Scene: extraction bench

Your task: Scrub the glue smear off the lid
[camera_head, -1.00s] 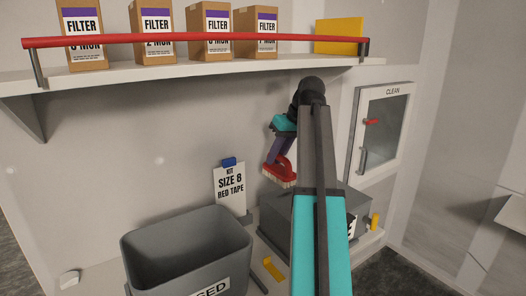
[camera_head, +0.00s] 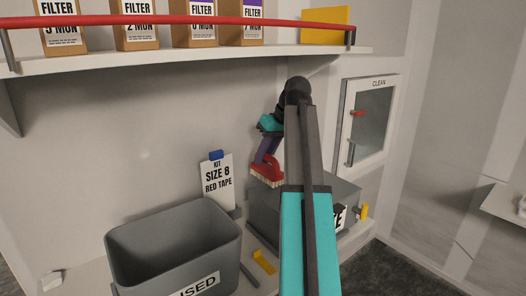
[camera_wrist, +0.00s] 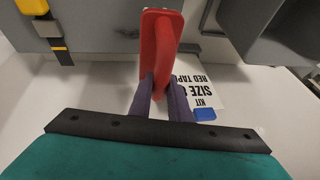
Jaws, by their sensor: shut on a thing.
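My gripper (camera_head: 266,147), with purple fingers, is shut on a red scrubbing brush (camera_head: 266,171) with pale bristles. In the head view the brush hangs bristles down, at the back left of a grey lidded box (camera_head: 341,188); I cannot tell whether it touches the lid. In the wrist view the red brush (camera_wrist: 158,48) stands between the two fingers (camera_wrist: 160,100), and the grey box (camera_wrist: 105,30) lies at the upper left. My arm hides much of the lid in the head view.
An open grey bin (camera_head: 172,225) stands left of the box. A card (camera_head: 217,184) reading "KIT SIZE 8 RED TAPE" stands behind, between them. A yellow piece (camera_head: 264,262) lies in front. A shelf with a red rail (camera_head: 190,24) runs above. A "CLEAN" cabinet (camera_head: 370,120) is at right.

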